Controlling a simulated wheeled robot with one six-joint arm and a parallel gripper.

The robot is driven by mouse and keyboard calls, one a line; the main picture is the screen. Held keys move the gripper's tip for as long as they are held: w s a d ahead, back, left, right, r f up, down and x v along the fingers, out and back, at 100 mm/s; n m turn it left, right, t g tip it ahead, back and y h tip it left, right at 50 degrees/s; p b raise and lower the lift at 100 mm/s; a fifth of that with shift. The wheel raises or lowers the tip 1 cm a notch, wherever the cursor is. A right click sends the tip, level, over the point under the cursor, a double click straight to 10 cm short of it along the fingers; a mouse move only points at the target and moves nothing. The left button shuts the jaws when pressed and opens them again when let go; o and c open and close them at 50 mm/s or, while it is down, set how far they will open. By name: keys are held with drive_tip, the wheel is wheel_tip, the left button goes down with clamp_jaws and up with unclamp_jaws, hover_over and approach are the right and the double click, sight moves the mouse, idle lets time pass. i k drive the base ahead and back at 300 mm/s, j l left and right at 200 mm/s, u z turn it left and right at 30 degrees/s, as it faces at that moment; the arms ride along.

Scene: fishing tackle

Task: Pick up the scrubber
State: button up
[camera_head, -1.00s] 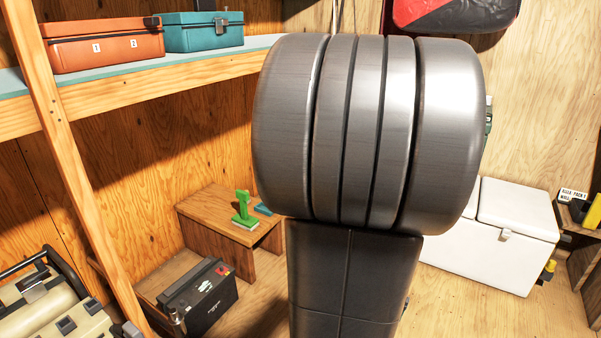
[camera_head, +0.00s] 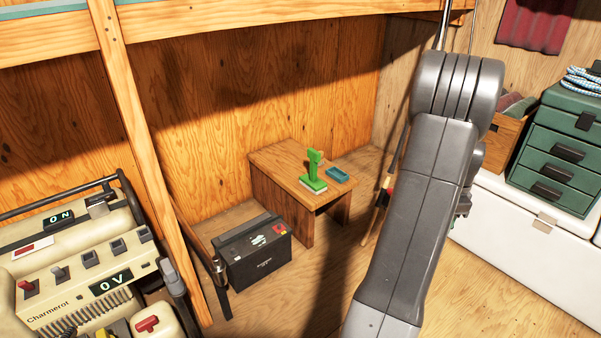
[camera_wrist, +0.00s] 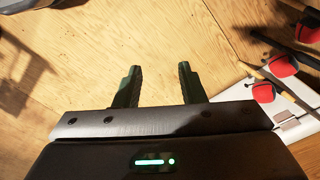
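The scrubber (camera_head: 314,175) is green with an upright handle and a pale bristle base. It stands on a small wooden step (camera_head: 282,180) against the plywood wall in the head view. It is not in the wrist view. My gripper (camera_wrist: 158,75) shows in the wrist view with two dark fingers spread apart and nothing between them. It hangs over bare wooden floor, away from the scrubber. In the head view my arm stands to the right of the step, and the gripper's fingers cannot be made out there.
A blue tray-like item (camera_head: 338,175) lies beside the scrubber. A black battery box (camera_head: 262,257) stands in front of the step. A beige generator (camera_head: 85,265) and a wooden post (camera_head: 140,150) are at left. A white cooler (camera_head: 510,225) and green drawers (camera_head: 560,150) are at right.

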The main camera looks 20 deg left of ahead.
sight(310, 180)
drive_tip(key=i+l+u, duration=0.15)
drive_tip(key=i+u, duration=0.25)
drive_tip(key=i, duration=0.15)
drive_tip(key=i+l+u, duration=0.3)
drive_tip(key=i+u, duration=0.15)
drive_tip(key=i+j+u, duration=0.2)
drive_tip(key=i+u, duration=0.2)
drive_tip(key=i, duration=0.15)
